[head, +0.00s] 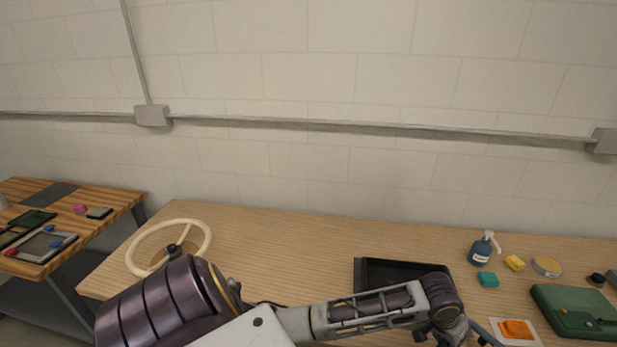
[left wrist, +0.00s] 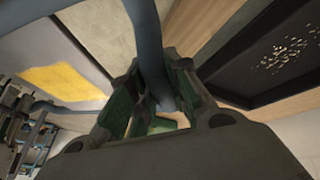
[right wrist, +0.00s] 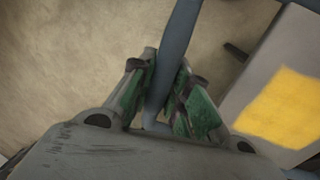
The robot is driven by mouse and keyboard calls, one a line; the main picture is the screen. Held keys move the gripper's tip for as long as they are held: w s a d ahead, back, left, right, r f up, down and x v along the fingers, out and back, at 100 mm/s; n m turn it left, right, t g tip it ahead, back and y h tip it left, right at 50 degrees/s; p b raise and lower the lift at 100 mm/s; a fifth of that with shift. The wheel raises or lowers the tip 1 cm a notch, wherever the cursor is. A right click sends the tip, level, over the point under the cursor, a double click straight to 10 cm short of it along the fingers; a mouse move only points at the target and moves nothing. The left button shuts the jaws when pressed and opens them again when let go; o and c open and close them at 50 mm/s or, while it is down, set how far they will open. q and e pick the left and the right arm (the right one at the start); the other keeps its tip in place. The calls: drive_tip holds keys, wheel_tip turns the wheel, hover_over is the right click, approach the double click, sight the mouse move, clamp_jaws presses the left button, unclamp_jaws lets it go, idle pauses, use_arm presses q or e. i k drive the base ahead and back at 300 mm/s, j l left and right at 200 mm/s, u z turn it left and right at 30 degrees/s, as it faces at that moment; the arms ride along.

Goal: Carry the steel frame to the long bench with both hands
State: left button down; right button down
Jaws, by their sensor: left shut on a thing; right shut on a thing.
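The steel frame shows only in part, as a blue-grey bar in the left wrist view (left wrist: 148,55) and in the right wrist view (right wrist: 181,38). My left gripper (left wrist: 165,108) is shut on one bar, which runs between its green-padded fingers. My right gripper (right wrist: 167,92) is shut on another stretch of bar. The long bench (head: 290,240) is a pale wooden top along the wall in the head view. My left arm reaches across its front, with the left gripper at the bottom right edge, mostly cut off. My right gripper is outside the head view.
On the bench are a cream ring (head: 202,232), a black tray (head: 361,275), a blue spray bottle (head: 480,252), a yellow block (head: 514,263), an orange item (head: 516,328) and a green case (head: 572,310). The bench's back middle is clear. A cluttered wooden table (head: 105,222) stands left.

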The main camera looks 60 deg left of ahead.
sight(282, 276)
drive_tip(key=j+u, duration=0.65)
drive_tip(key=u, duration=0.15)
drive_tip(key=j+u, duration=0.4)
drive_tip(key=i+j+u, duration=0.15)
drive_tip(key=u, duration=0.25)
